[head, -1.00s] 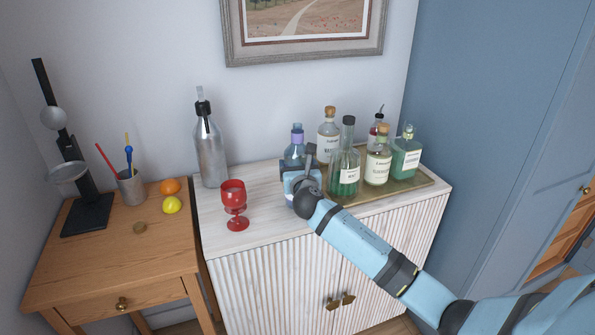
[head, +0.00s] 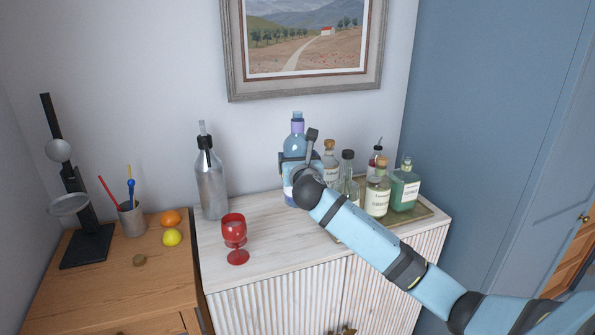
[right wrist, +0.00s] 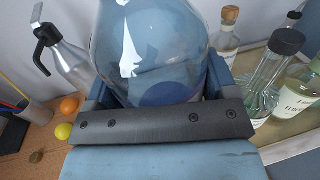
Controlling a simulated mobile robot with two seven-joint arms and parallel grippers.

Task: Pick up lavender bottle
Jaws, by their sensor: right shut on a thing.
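The lavender bottle (head: 297,137) is blue glass with a lavender band at its neck. In the head view it stands upright at the left end of the bottle group, its lower part partly hidden by my gripper. My right gripper (head: 300,165) is shut on its body. In the right wrist view the bottle's clear blue body (right wrist: 150,50) fills the middle, between the fingers of the right gripper (right wrist: 160,90). The bottle appears raised above the cabinet top. My left gripper is not in view.
A tray (head: 425,212) with several bottles, including a green one (head: 404,190), stands close on the right. A red goblet (head: 234,230) and a steel siphon bottle (head: 210,180) stand to the left. The white cabinet top (head: 285,240) is clear in front.

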